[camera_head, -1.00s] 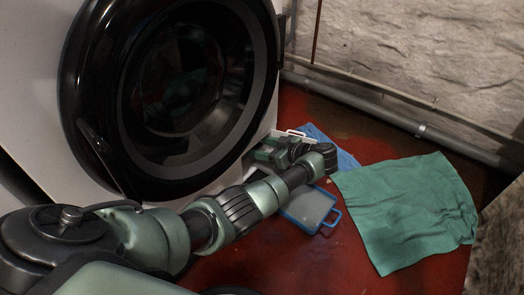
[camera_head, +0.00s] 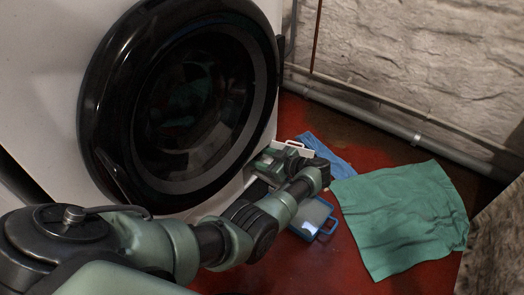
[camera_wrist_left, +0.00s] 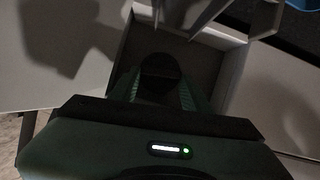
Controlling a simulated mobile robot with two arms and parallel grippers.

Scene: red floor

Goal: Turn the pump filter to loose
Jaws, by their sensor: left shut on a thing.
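The pump filter (camera_wrist_left: 160,66) shows in the left wrist view as a dark round knob inside a pale square recess (camera_wrist_left: 205,62) at the bottom of the washing machine (camera_head: 50,90). My left gripper (camera_wrist_left: 160,88) has its fingers on either side of the knob and is shut on it. In the head view my left gripper (camera_head: 268,164) is low at the machine's lower right corner, partly covered by its own wrist. The filter is hidden there. My right gripper is not in view.
A blue-rimmed tray with a handle (camera_head: 327,231) lies on the red floor below my wrist. A blue cloth (camera_head: 328,151) and a green cloth (camera_head: 400,215) lie to the right. The round black door (camera_head: 95,110) is shut. A pipe (camera_head: 380,125) runs along the wall.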

